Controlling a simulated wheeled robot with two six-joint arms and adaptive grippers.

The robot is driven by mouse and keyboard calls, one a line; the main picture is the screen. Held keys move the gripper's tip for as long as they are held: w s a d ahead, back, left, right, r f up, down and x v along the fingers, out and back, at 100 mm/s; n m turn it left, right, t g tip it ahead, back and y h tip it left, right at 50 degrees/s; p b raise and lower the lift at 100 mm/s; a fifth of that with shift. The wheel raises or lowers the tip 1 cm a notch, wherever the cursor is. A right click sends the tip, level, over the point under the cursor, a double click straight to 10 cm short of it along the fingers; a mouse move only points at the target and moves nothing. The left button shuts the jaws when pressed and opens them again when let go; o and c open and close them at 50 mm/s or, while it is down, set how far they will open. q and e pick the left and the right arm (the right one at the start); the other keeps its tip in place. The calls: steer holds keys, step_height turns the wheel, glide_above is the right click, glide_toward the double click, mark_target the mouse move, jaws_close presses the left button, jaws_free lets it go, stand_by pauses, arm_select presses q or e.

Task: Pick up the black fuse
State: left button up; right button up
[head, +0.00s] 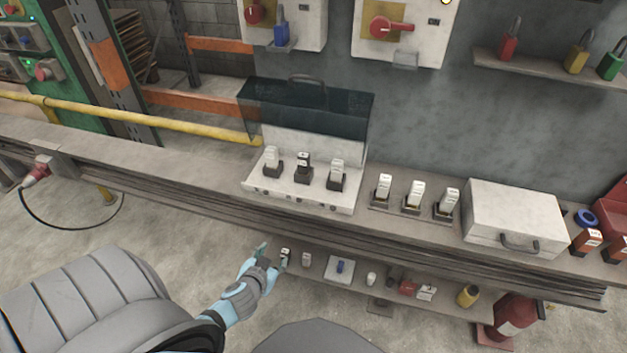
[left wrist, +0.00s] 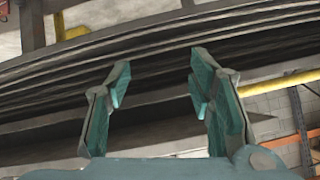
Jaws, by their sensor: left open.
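The black fuse (head: 303,161) stands upright in the middle place of the open fuse box (head: 345,198) on the bench, between two white fuses (head: 271,158) (head: 337,172). My left gripper (head: 272,255) is below and in front of the bench edge, lower left of the black fuse and well apart from it. In the left wrist view its two teal fingers (left wrist: 158,78) are spread with nothing between them, facing the layered bench edge. The black fuse does not show in that view. My right gripper is not in view.
The box's dark clear lid (head: 310,108) is raised behind the fuses. Several white fuses (head: 415,195) and a closed white case (head: 515,216) stand to the right. The bench edge (head: 190,196) lies between my gripper and the box. Small items sit on a lower shelf (head: 320,277).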

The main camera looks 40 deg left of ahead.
arm_select(q)
steer(key=w+r+t+b, duration=0.2)
steer(key=w+r+t, duration=0.1)
steer(key=w+r, duration=0.35)
steer(key=n+t+y, duration=0.1)
steer(key=n+t, duration=0.1)
steer(key=t, duration=0.2)
glide_toward(302, 161)
steer(key=x, duration=1.1)
steer(key=shift+w+a+p, duration=0.1)
steer(key=shift+w+p, duration=0.05)
steer(key=shift+p, duration=0.15)
steer(key=shift+w+f, duration=0.1)
steer(key=shift+w, duration=0.05)
jaws_close()
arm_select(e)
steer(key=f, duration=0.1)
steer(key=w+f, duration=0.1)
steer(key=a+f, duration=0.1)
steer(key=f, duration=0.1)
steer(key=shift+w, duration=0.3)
